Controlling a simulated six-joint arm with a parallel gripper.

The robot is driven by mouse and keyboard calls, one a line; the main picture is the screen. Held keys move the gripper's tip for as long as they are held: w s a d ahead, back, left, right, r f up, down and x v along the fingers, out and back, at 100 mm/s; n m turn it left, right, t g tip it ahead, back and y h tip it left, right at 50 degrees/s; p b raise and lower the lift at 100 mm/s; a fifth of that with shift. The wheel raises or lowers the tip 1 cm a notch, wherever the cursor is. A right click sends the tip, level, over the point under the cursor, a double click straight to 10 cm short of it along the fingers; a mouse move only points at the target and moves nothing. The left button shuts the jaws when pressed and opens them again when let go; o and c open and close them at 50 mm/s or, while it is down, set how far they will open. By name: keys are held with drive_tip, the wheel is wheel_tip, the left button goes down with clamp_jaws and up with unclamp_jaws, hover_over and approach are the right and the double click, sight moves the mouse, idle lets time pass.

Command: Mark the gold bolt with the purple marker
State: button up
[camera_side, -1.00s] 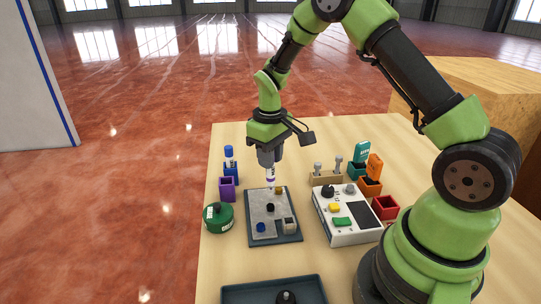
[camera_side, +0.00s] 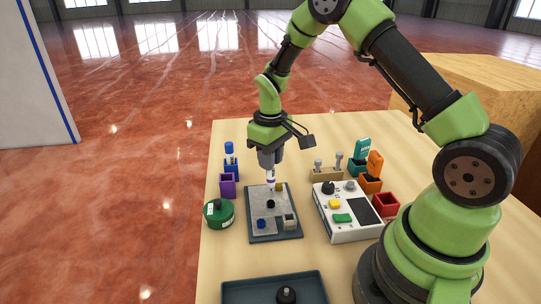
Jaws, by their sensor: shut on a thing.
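My gripper (camera_side: 270,168) points straight down over the far part of the grey plate. It is shut on the purple marker (camera_side: 270,183), a white pen with a purple band, held upright with its tip down. The gold bolt (camera_side: 279,187) stands on the dark-framed plate (camera_side: 258,207), just right of the marker's tip. Whether the tip touches the plate or the bolt is too small to tell. A black bolt (camera_side: 270,204), a blue bolt (camera_side: 262,223) and a pale square block (camera_side: 289,220) are also on the plate.
An empty purple holder (camera_side: 228,186) and a blue holder with a blue marker (camera_side: 230,160) stand left. A green round container (camera_side: 219,213) is left of the plate. A white console (camera_side: 347,213) stands right. A dark tray (camera_side: 255,291) lies in front.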

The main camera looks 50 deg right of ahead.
idle(0.3)
drive_tip(key=shift+r, duration=3)
